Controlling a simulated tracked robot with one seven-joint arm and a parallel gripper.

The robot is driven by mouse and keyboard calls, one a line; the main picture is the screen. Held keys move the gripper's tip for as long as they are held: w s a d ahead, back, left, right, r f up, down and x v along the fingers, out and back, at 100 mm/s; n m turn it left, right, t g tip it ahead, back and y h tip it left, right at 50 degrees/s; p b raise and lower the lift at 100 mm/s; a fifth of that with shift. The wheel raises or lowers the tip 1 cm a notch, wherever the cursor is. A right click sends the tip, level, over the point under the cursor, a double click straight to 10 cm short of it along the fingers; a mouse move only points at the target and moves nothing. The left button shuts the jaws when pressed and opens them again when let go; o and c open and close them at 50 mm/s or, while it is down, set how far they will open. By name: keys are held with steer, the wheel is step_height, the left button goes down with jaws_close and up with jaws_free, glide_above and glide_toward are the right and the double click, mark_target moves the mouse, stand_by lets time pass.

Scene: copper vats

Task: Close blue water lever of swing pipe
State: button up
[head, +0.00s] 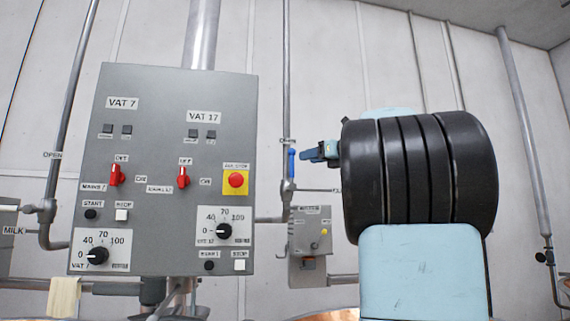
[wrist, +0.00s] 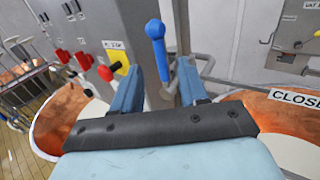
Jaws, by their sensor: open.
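The blue water lever (head: 291,163) is on a thin vertical pipe right of the control panel in the head view, its handle pointing up. A small label, apparently "Open", is just above it. In the wrist view the lever (wrist: 156,42) shows its rounded blue end and shaft, near upright. My gripper (head: 310,155) is just right of the lever in the head view. In the wrist view my gripper (wrist: 157,66) is open, with one blue finger on each side of the lever's line. I cannot tell whether either finger touches it. My arm hides the area to the right.
The grey control panel (head: 150,200) with red switches and a red stop button (head: 235,180) stands left of the lever. A small grey box (head: 313,250) is on the wall below. A copper vat (wrist: 75,125) and a "CLOSE" sign (wrist: 292,98) show in the wrist view.

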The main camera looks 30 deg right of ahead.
mark_target(291, 169)
steer(key=x, duration=1)
steer(key=shift+w+f, duration=0.1)
steer(key=shift+w, duration=0.15)
steer(key=shift+c, duration=0.2)
jaws_close()
